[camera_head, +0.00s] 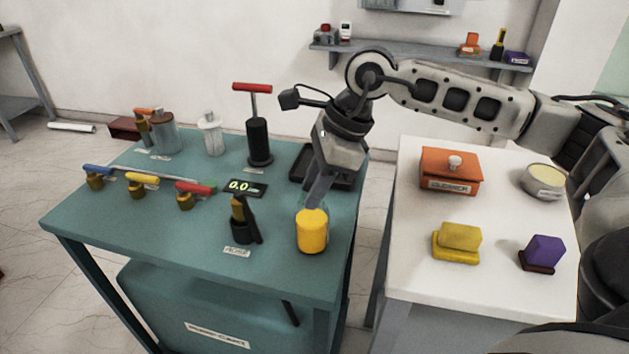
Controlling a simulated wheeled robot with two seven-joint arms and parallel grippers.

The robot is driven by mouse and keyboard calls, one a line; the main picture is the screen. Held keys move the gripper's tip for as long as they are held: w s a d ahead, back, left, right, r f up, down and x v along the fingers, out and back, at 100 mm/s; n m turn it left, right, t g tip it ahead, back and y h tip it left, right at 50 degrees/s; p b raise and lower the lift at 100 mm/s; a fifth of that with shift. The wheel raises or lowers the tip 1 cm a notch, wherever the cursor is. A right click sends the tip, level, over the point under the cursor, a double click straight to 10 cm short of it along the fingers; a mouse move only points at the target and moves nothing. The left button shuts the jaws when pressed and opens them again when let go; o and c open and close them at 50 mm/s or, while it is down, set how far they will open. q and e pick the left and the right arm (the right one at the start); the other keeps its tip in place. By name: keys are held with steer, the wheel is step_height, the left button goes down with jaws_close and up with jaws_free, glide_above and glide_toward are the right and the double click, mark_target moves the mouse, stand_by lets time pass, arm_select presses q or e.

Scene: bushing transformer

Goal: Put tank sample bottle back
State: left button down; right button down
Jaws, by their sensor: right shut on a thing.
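A sample bottle (312,233) with yellow contents and a clear upper part is at the right front corner of the green cart's top. My right gripper (317,195) comes down from above and is shut on the upper part of the bottle. The bottle looks upright; I cannot tell whether its base touches the cart top. A black tray (299,176) lies behind, partly hidden by my right arm. My left gripper is not in view.
The green cart (180,232) carries a small display (246,188) reading 0.0, a black holder (243,228), a red-handled pump (258,140), valves with coloured handles (143,184) and canisters (164,134). A white table (400,245) on the right holds an orange box (450,173), a bowl (544,183), and yellow and purple blocks.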

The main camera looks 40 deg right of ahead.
steer(key=shift+f+b, duration=0.25)
steer(key=shift+b, duration=0.05)
steer(key=c, duration=1.1)
jaws_free()
steer(key=shift+r, duration=0.1)
steer(key=shift+r+p, duration=0.35)
steer(key=shift+p, duration=0.05)
steer(key=v, duration=1.1)
steer(key=shift+s+d+r, duration=0.15)
steer(key=shift+d+r, duration=0.05)
steer(key=shift+r, duration=0.1)
